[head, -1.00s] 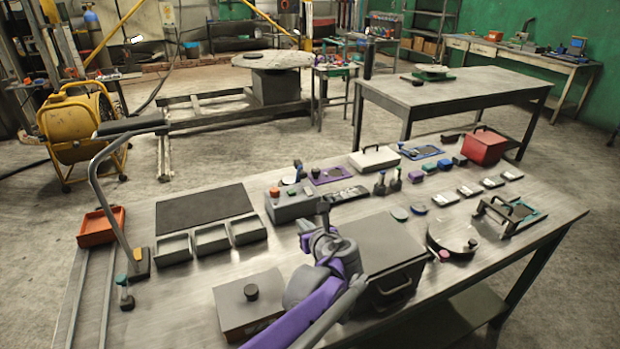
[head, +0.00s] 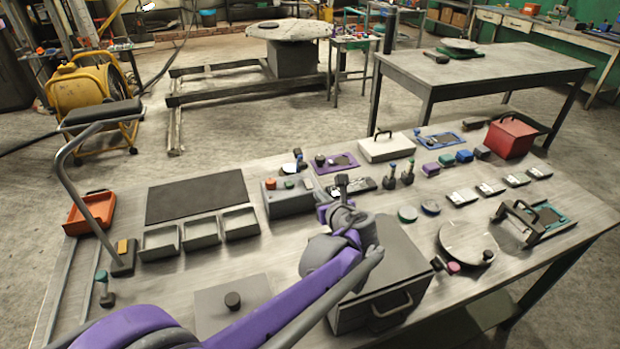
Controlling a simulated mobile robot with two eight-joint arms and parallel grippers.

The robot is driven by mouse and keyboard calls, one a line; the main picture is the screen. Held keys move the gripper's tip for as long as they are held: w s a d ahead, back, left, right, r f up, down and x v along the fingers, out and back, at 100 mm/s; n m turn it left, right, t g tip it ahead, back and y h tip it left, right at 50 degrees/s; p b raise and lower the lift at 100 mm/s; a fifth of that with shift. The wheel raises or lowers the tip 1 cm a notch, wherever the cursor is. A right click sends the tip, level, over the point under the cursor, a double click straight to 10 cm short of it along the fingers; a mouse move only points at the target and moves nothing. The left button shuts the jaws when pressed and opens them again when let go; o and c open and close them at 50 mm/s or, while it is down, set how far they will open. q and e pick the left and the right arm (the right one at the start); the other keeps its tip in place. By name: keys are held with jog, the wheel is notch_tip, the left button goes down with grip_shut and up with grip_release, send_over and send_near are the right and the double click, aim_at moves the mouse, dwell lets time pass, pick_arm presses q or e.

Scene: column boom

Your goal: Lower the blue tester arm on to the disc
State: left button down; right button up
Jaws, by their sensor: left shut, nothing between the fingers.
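A blue plate (head: 441,139) lies at the back of the table, with small dark and grey parts on it too small to tell apart. A small upright piece with a blue top (head: 299,158) stands on a pale round base (head: 290,167) behind the grey button box. I cannot tell which of these is the blue tester, and its arm's height is unclear. My left gripper (head: 342,181) is shut and empty, over the table right of the button box, in front of the purple plate (head: 337,163), apart from both blue-marked things. My right gripper is not in view.
The grey button box (head: 290,197) is left of my gripper. A dark lidded box (head: 385,262) stands under and right of my arm. Small stamp-like pieces (head: 400,176) stand to the right. A white lidded case (head: 387,147) and red box (head: 511,137) stand at the back.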

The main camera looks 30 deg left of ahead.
pick_arm(q)
jog(key=x, duration=0.4)
jog(key=r+x, duration=0.1)
jog(key=x, duration=0.3)
jog(key=r+x, duration=0.1)
jog(key=x, duration=0.3)
jog(key=shift+w+a+p, duration=0.35)
jog(key=shift+p, duration=0.05)
jog(key=shift+w+a+r, duration=0.15)
jog(key=shift+w+a, duration=0.15)
jog(key=shift+r, duration=0.1)
